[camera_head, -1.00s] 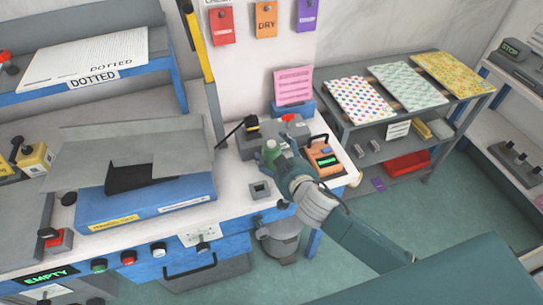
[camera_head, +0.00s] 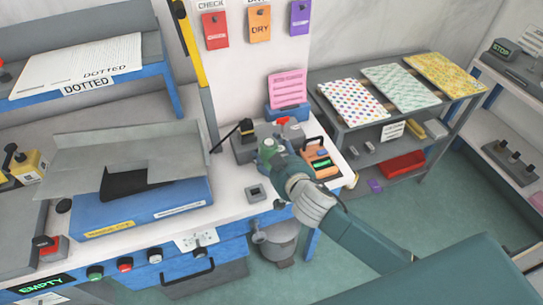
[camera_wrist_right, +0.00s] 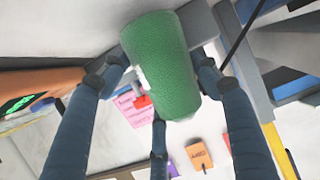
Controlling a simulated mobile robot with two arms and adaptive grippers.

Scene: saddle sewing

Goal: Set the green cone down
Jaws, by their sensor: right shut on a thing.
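The green cone (camera_wrist_right: 162,65) is held between the fingers of my right gripper (camera_wrist_right: 165,85) in the right wrist view. Its textured green side fills the middle of that view. In the head view the cone (camera_head: 267,146) shows small above the white bench top, at the tip of my right gripper (camera_head: 276,156). Whether its underside touches anything is hidden. My left gripper is not in view.
A small grey square socket (camera_head: 256,193) sits on the bench left of my right gripper. An orange device (camera_head: 321,160) stands close on the right, and a grey block with a black lever (camera_head: 244,145) close on the left. A pink note (camera_head: 287,89) stands behind.

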